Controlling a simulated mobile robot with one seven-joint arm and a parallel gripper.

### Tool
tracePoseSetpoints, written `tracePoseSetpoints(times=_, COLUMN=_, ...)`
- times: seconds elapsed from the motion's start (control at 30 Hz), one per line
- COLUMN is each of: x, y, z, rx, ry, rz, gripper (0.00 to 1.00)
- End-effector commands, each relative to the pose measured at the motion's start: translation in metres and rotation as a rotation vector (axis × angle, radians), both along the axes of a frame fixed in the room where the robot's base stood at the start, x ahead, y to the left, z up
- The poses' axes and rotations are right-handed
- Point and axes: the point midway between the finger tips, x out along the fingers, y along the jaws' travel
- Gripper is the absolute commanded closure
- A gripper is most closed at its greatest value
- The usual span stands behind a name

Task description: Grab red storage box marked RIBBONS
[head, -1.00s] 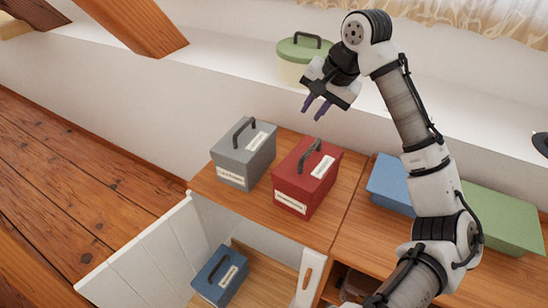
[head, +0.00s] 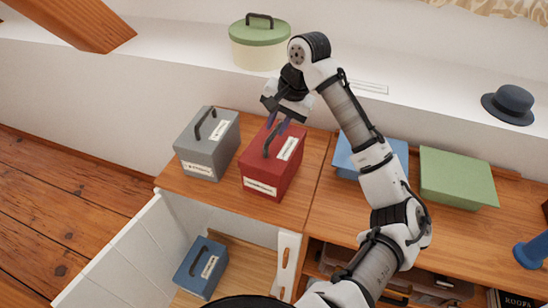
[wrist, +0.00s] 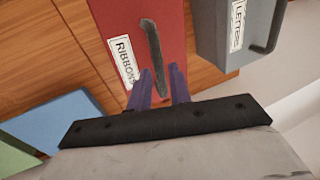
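The red storage box (head: 272,168) stands on the wooden cabinet top, with a dark arched handle on its lid. In the wrist view the red box (wrist: 172,35) carries a white label (wrist: 124,62) reading RIBBONS. My gripper (head: 278,126) is over the back part of the lid, its purple fingers pointing down. In the wrist view my gripper (wrist: 161,78) has its fingers apart, with the near end of the handle (wrist: 154,55) showing between them. I cannot tell how far above the handle the fingertips are.
A grey box (head: 207,145) labelled LETTERS stands close to the left of the red box. A blue box (head: 200,268) sits in the open compartment below. Blue (head: 343,160) and green (head: 455,178) boxes lie to the right. A green-lidded tin (head: 258,48) and a hat (head: 508,103) are on the ledge.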

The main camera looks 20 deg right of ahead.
Motion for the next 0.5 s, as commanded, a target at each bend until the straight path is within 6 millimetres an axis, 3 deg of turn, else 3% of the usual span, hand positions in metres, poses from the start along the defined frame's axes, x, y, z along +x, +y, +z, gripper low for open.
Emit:
tracePoseSetpoints(times=0.23, x=0.004, y=0.007, z=-0.03, rx=0.0, ry=0.002, rz=-0.001, gripper=0.8)
tracePoseSetpoints(times=0.5, x=0.005, y=0.008, z=-0.035, rx=0.0, ry=0.0, rz=0.0, gripper=0.8)
